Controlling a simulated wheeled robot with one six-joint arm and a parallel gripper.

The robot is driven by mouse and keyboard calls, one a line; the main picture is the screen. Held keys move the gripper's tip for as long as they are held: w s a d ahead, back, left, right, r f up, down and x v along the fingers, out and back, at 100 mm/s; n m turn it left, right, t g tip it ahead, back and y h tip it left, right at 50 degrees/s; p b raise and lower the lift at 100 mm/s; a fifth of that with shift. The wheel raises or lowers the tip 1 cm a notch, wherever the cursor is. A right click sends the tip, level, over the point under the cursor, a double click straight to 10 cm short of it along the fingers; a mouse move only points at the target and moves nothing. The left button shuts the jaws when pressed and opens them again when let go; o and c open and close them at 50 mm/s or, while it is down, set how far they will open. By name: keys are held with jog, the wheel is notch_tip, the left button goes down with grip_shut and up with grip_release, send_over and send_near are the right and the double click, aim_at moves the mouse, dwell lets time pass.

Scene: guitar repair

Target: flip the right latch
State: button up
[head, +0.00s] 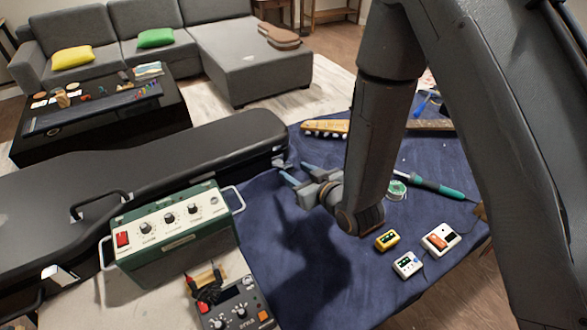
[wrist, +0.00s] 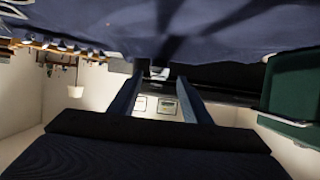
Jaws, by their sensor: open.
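A closed black guitar case (head: 190,150) lies along the left of the table, with a handle (head: 88,200) on its front side. A silver latch (head: 58,274) shows at the lower left. I cannot make out the right latch; the green box may hide part of the case's front. My gripper (head: 298,172) is open and empty above the blue cloth, near the case's right end, its fingers pointing left toward it. In the wrist view my open gripper (wrist: 161,78) has a dark case-like shape beyond its tips.
A green box with knobs (head: 170,232) stands close in front of the case; it also shows in the wrist view (wrist: 290,92). A black meter (head: 236,306) is nearer. Small devices (head: 440,239) and a teal-handled tool (head: 440,187) lie on the blue cloth (head: 330,280) at right.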

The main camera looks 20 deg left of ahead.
aim_at(284, 167)
jog(key=shift+x, duration=1.15)
